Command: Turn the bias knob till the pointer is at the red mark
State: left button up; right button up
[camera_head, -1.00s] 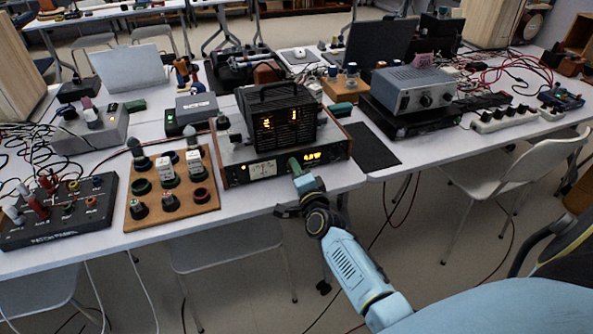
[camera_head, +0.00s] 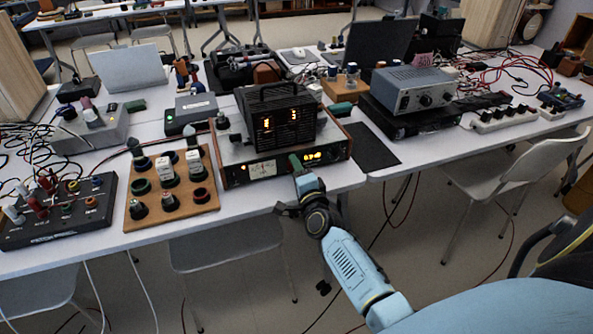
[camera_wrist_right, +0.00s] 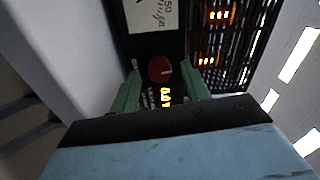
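A round red knob (camera_wrist_right: 160,69) with a pale pointer line sits on the dark front panel in the right wrist view. It is between and a little beyond the green fingertips of my right gripper (camera_wrist_right: 160,82), with a visible gap on both sides. The gripper is open. In the head view my right gripper (camera_head: 296,164) is at the front of the wood-sided unit (camera_head: 240,175), and its fingers hide the knob there. A lit yellow display (camera_wrist_right: 165,97) is beside the knob. I cannot make out a red mark. My left gripper is not in view.
A black vented box (camera_head: 280,115) with lit digits stands on the unit. A wooden board (camera_head: 195,208) with several knobs and a black patch panel (camera_head: 60,215) lie to the left. A grey device (camera_head: 412,90) stands to the right. A dark mat (camera_head: 370,150) lies bare beside the unit.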

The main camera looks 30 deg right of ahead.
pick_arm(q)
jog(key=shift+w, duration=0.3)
pick_arm(e)
jog(key=shift+s, duration=0.25)
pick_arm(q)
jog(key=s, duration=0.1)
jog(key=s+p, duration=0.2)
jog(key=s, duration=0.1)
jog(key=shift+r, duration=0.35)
pick_arm(e)
jog(key=v, duration=1.3)
jog(key=shift+f, duration=0.1)
